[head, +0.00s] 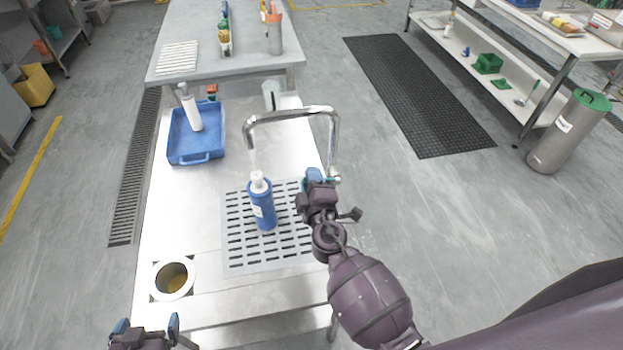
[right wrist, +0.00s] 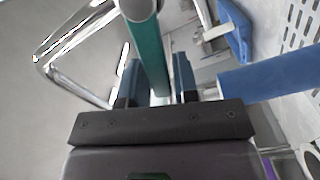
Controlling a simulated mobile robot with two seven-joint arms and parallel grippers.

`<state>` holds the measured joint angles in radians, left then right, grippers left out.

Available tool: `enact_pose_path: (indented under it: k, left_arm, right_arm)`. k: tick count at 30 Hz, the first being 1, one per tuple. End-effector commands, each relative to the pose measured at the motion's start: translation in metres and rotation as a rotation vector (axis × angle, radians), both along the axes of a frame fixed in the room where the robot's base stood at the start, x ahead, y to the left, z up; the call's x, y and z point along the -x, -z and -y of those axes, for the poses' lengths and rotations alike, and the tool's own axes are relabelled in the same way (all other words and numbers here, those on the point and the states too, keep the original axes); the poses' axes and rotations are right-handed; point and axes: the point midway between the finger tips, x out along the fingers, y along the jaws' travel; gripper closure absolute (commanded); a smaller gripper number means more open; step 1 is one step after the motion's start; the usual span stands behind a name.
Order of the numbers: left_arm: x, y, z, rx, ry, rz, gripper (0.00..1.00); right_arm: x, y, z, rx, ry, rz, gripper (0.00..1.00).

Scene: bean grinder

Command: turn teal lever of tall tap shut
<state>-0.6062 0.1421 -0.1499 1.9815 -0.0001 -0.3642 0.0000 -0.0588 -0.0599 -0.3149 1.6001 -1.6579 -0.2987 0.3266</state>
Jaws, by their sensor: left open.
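The tall chrome tap (head: 333,140) rises at the right edge of the steel counter, its spout reaching left over the perforated drain. A faint pale streak shows below the spout. The teal lever (right wrist: 151,55) runs between the two blue fingers of my right gripper (right wrist: 158,80) in the right wrist view. I cannot tell whether the fingers press on it. In the head view my right gripper (head: 316,178) is at the tap's foot and hides most of the lever. My left gripper (head: 147,325) is open and empty at the counter's near left corner.
A blue bottle with a white top (head: 263,205) stands on the drain plate (head: 242,255), under the spout. A blue tray (head: 183,150) holds a white dispenser (head: 190,110). A round hole (head: 173,277) is near the counter's front left.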

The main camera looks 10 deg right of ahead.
Motion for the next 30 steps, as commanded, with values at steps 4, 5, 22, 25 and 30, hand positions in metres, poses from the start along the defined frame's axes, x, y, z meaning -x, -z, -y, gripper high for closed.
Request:
enact_pose_path:
  k: [4,5,22,25,30]
  left_arm:
    - [0.0,0.0,0.0,0.001,-0.001,-0.001,0.03]
    - [0.0,0.0,0.0,0.001,-0.001,-0.001,0.03]
    - [0.0,0.005,0.0,0.0,0.0,-0.001,0.03]
    - [-0.001,0.008,0.0,0.0,0.0,0.0,0.03]
    - [-0.003,0.01,0.001,0.001,0.001,0.005,0.03]
  right_arm:
    - [0.0,0.0,0.0,0.0,0.0,0.0,0.95]
    - [0.0,0.0,0.0,0.0,0.0,0.0,1.0]
    - [0.001,-0.005,0.002,-0.091,0.0,0.001,1.0]
    - [0.001,-0.008,0.004,-0.157,0.0,0.002,1.0]
    - [0.001,-0.016,0.009,-0.303,0.001,0.002,1.0]
